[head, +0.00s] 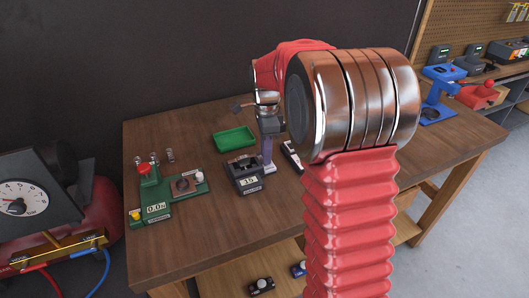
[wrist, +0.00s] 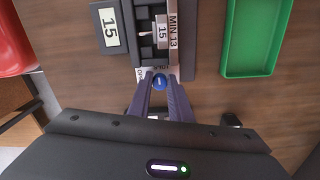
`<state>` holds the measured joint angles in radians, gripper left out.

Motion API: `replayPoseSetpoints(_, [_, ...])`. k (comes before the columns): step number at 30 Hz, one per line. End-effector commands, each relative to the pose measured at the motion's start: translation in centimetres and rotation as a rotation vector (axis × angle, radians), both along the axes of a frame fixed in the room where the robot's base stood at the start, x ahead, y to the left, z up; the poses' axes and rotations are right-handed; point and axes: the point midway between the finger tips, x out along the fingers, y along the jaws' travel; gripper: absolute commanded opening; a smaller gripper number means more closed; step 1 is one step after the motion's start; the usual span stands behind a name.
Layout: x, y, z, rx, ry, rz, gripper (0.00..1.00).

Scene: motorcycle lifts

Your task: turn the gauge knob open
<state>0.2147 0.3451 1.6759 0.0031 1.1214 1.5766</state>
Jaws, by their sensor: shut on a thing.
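The gauge (head: 246,178) is a small dark box on the bench with a display reading 15. In the wrist view the gauge (wrist: 140,45) has a 15 display on its left and a slot with a small 15 plate and a MIN 13 label. A round blue knob (wrist: 160,80) sits at its near end beside a white, partly hidden label. My gripper (wrist: 163,88) is shut on the blue knob, one purple finger on each side. In the head view my gripper (head: 268,166) points down at the gauge's right side; the knob is hidden there.
A green tray (head: 234,139) lies behind the gauge. A green device (head: 155,195) with a red button stands to the left, and a dark item (head: 292,157) lies to the right. A red tank (head: 100,210) is beyond the bench's left edge. Bare wood (head: 215,225) lies in front.

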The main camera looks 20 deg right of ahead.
Motion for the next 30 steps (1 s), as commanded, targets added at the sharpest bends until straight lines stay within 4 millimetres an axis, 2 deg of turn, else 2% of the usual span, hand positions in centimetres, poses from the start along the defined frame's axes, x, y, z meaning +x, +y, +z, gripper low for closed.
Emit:
replayPoseSetpoints(8, [0.0,-0.36,0.03,-0.005,-0.001,0.145,0.0])
replayPoseSetpoints(30, [0.05,-0.55,0.08,-0.01,-0.003,0.759,0.0])
